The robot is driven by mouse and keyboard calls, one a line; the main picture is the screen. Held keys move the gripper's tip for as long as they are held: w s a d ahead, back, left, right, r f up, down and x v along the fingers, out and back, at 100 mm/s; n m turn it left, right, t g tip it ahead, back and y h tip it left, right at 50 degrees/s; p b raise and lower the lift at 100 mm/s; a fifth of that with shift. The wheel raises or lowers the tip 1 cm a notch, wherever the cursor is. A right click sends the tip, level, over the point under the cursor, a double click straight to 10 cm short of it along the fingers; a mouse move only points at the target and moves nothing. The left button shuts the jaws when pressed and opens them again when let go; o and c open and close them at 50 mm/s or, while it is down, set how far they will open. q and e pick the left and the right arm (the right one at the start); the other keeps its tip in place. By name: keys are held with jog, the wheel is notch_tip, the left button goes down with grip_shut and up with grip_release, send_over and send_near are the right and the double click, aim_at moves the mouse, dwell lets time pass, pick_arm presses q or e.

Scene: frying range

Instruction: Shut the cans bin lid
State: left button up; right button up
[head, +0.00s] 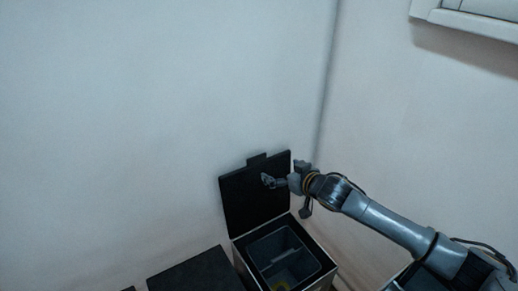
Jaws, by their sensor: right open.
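The bin (328,258) stands in the corner with its black lid (245,205) raised, nearly upright, at the wall side. Its inside shows a grey liner (308,256) with something yellow low down. Whether this is the cans bin I cannot tell, as no label shows. My right gripper (268,181) is open in front of the upper right part of the lid, its fingers pointing left. Whether it touches the lid I cannot tell. My left gripper is not in view.
A black shut lid (195,272) of a neighbouring bin lies to the left, with another dark edge (129,289) farther left. White walls meet in the corner behind the bin. A white frame (470,18) is on the right wall, high up.

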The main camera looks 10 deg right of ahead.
aim_at(257, 159)
jog(key=b+x, duration=0.1)
jog(key=x, duration=1.2)
jog(key=shift+w+a+r+b, duration=0.1)
jog(key=shift+w+a+b, duration=0.05)
jog(key=shift+w+b, duration=0.15)
